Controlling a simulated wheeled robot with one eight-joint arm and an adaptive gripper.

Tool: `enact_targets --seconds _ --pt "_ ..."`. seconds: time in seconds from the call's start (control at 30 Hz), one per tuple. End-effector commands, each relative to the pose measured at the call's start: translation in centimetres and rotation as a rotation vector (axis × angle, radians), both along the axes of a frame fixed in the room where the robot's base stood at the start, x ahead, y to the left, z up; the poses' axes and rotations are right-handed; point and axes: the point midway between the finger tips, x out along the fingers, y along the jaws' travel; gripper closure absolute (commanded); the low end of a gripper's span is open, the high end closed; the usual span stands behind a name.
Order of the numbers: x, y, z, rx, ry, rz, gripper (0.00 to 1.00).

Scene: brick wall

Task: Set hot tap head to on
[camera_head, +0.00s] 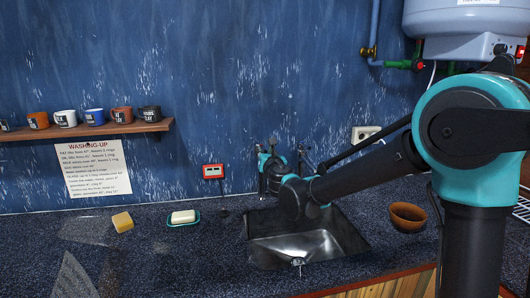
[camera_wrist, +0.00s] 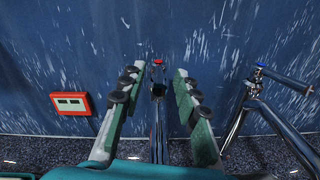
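The hot tap head (camera_wrist: 158,62) is small and red-marked, on a dark metal tap (camera_wrist: 157,90) at the wall in the wrist view. My gripper (camera_wrist: 157,78) is open, with one finger on each side of this tap and visible gaps between. I cannot tell how deep the fingers reach around the head. A second tap with a blue-marked head (camera_wrist: 259,65) stands to the right, outside the fingers.
A metal sink (camera_head: 335,232) is set in the dark speckled counter. A brown bowl (camera_head: 408,217) stands right of it, soap (camera_head: 183,216) and a yellow sponge (camera_head: 122,222) left. A shelf (camera_head: 100,131) holds several mugs.

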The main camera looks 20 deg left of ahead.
Motion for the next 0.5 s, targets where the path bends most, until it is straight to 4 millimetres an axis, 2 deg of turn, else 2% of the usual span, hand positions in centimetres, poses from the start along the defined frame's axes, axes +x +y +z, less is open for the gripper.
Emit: enact_targets --seconds 0.1,0.33,0.5 --pt "-0.02 0.00 0.00 0.000 0.000 0.000 0.71" --pt "-0.04 -0.01 -0.01 0.000 0.000 0.000 0.99" --pt "-0.05 -0.01 -0.01 0.000 0.000 0.000 1.00"
